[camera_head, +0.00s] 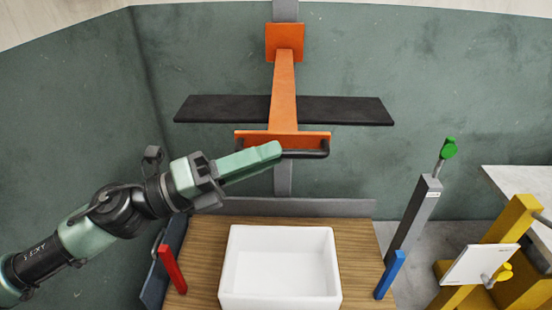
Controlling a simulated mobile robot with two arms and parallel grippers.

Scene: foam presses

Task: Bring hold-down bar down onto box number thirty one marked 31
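The hold-down bar has an orange arm (284,88) on a grey upright, with a long black crosspiece (215,108) and a black handle (312,154) at its front orange plate. It is raised above the wooden table. A white box (280,290) sits on the table below it; no number 31 is readable on it. My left gripper (268,158) comes in from the left, its green fingers over the left part of the handle. Whether they grip it or only overlap it in view is unclear. My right gripper is out of view.
The wooden table (207,262) has a red post (172,269) at left and a blue post (390,275) at right. A grey post with a green knob (449,148) and a yellow frame (510,225) with a white plate (478,264) stand at right.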

